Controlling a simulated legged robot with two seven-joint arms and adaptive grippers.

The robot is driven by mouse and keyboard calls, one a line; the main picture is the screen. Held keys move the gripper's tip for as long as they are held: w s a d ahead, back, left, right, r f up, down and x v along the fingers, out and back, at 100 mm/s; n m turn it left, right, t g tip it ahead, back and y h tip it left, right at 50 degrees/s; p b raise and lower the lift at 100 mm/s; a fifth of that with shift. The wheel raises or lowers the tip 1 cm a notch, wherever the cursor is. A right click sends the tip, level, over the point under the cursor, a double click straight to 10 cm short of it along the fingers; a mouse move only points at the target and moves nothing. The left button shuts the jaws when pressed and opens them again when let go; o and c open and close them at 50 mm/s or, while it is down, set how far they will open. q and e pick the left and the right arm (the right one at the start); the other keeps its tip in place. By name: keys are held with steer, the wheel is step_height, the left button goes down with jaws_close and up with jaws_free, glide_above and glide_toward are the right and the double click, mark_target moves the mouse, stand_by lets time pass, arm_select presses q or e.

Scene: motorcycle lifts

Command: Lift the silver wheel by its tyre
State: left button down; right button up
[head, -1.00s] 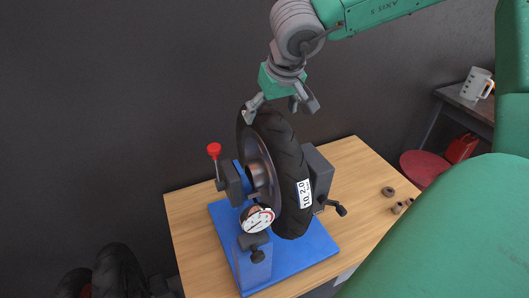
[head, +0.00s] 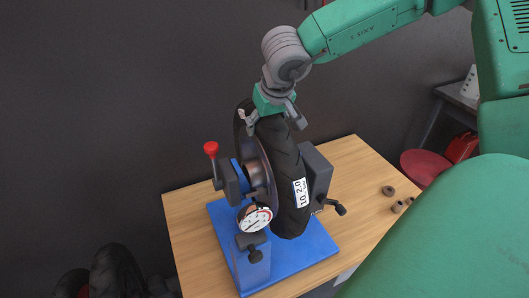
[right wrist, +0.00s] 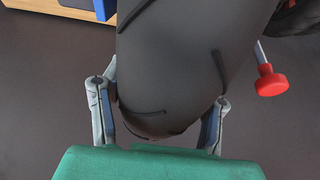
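The wheel has a black tyre (head: 280,165) with a white label reading "10 2.0" and a greyish rim (head: 250,160) seen edge-on. It stands upright in a blue stand (head: 318,243) with dark side blocks. My right gripper (head: 272,119) is at the top of the tyre, pointing down, with one finger on each side. In the right wrist view the tyre (right wrist: 180,60) fills the space between the fingers of the gripper (right wrist: 160,112). The fingers look spread, with narrow gaps beside the tyre; contact is not clear. My left gripper is not in view.
The stand sits on a wooden table (head: 185,225). A red-knobbed lever (head: 211,149) and a round dial gauge (head: 255,219) are close to the wheel. Several small round parts (head: 388,190) lie at the table's right. A red stool (head: 424,166) stands beyond. A dark wall is behind.

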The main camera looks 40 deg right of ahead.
steer(key=shift+d+f, duration=0.15)
steer(key=shift+d, duration=0.05)
steer(key=c, duration=0.4)
steer(key=shift+d, duration=0.2)
steer(key=shift+w, duration=0.15)
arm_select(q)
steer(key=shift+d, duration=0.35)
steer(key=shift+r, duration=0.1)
arm_select(e)
steer(key=shift+r, duration=0.2)
